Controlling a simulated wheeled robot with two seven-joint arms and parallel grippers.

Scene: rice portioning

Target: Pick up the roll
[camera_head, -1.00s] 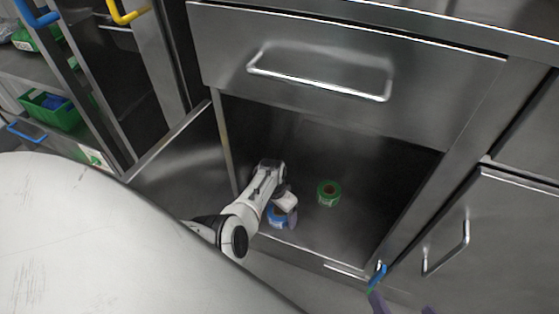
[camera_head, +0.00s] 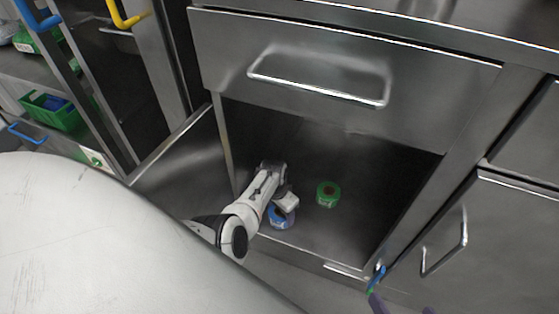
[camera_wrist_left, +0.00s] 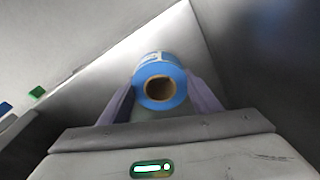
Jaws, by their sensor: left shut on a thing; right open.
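A blue roll (camera_head: 280,220) stands on the floor of the open cabinet compartment, near its front edge. It also shows in the left wrist view (camera_wrist_left: 149,71) with its brown core facing the camera. My left gripper (camera_head: 284,211) is shut on this roll, with a purple finger on each side of it. A green roll (camera_head: 327,193) stands apart, to the right of and behind the blue one. My right gripper (camera_head: 401,296) is open at the bottom edge of the head view, outside the compartment, and mostly out of frame.
A shut drawer (camera_head: 345,75) hangs above the compartment. The compartment's open door (camera_head: 180,160) stands at the left. A shut cabinet front with a handle (camera_head: 445,248) is at the right. A shelf with a green bin (camera_head: 55,110) is at far left.

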